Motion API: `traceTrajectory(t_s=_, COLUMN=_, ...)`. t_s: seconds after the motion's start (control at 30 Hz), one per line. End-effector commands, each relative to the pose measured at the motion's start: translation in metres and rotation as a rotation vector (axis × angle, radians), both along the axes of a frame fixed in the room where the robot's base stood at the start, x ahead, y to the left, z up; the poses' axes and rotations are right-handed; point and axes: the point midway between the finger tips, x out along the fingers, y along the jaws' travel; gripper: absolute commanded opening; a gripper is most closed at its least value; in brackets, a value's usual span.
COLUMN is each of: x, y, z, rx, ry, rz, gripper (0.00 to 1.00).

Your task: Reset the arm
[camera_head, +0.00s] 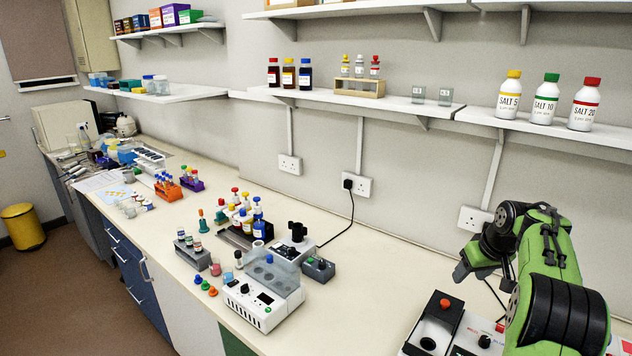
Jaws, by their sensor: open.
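My arm (543,255), green and black, rises at the right edge and bends over toward the left. My gripper (468,272) is at its left end, dark, pointing down and to the left. It is open, and nothing shows between its fingers. It hangs above the right part of the bench, near the back wall and apart from the bench top.
A device with a red button (434,322) stands below my gripper. A white instrument with a clear lid (263,290) and colourful bottles (240,215) stand mid-bench. Salt bottles (545,99) stand on the wall shelf above my arm. The bench between the instrument and my gripper is clear.

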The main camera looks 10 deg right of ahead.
Motion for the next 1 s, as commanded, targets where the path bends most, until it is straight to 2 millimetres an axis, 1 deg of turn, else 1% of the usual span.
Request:
traceTrajectory(t_s=0.03, x=0.001, y=0.019, z=0.015, rx=-0.005, ry=-0.008, rz=0.012, gripper=0.53)
traceTrajectory(t_s=0.07, x=-0.001, y=0.033, z=0.026, rx=-0.008, ry=-0.011, rz=0.017, gripper=0.53)
traceTrajectory(t_s=0.13, x=-0.01, y=0.078, z=0.053, rx=-0.011, ry=-0.016, rz=0.024, gripper=0.53)
traceTrajectory(t_s=0.17, x=-0.017, y=0.099, z=0.064, rx=-0.012, ry=-0.019, rz=0.028, gripper=0.53)
traceTrajectory(t_s=0.2, x=-0.029, y=0.126, z=0.077, rx=-0.013, ry=-0.023, rz=0.032, gripper=0.53)
traceTrajectory(t_s=0.27, x=-0.052, y=0.164, z=0.092, rx=-0.014, ry=-0.029, rz=0.036, gripper=0.53)
traceTrajectory(t_s=0.3, x=-0.069, y=0.187, z=0.099, rx=-0.015, ry=-0.035, rz=0.037, gripper=0.53)
traceTrajectory(t_s=0.37, x=-0.099, y=0.22, z=0.106, rx=-0.017, ry=-0.044, rz=0.042, gripper=0.53)
traceTrajectory(t_s=0.4, x=-0.12, y=0.239, z=0.108, rx=-0.016, ry=-0.05, rz=0.043, gripper=0.53)
traceTrajectory(t_s=0.47, x=-0.155, y=0.263, z=0.107, rx=-0.015, ry=-0.06, rz=0.047, gripper=0.53)
traceTrajectory(t_s=0.5, x=-0.178, y=0.277, z=0.103, rx=-0.014, ry=-0.067, rz=0.051, gripper=0.53)
traceTrajectory(t_s=0.57, x=-0.213, y=0.292, z=0.093, rx=-0.013, ry=-0.077, rz=0.054, gripper=0.53)
traceTrajectory(t_s=0.6, x=-0.234, y=0.299, z=0.085, rx=-0.01, ry=-0.083, rz=0.057, gripper=0.53)
traceTrajectory(t_s=0.7, x=-0.274, y=0.308, z=0.064, rx=-0.007, ry=-0.095, rz=0.06, gripper=0.53)
traceTrajectory(t_s=0.8, x=-0.294, y=0.31, z=0.05, rx=-0.004, ry=-0.1, rz=0.06, gripper=0.53)
traceTrajectory(t_s=0.9, x=-0.299, y=0.311, z=0.045, rx=-0.003, ry=-0.099, rz=0.058, gripper=0.53)
traceTrajectory(t_s=1.0, x=-0.298, y=0.31, z=0.046, rx=-0.003, ry=-0.098, rz=0.057, gripper=0.53)
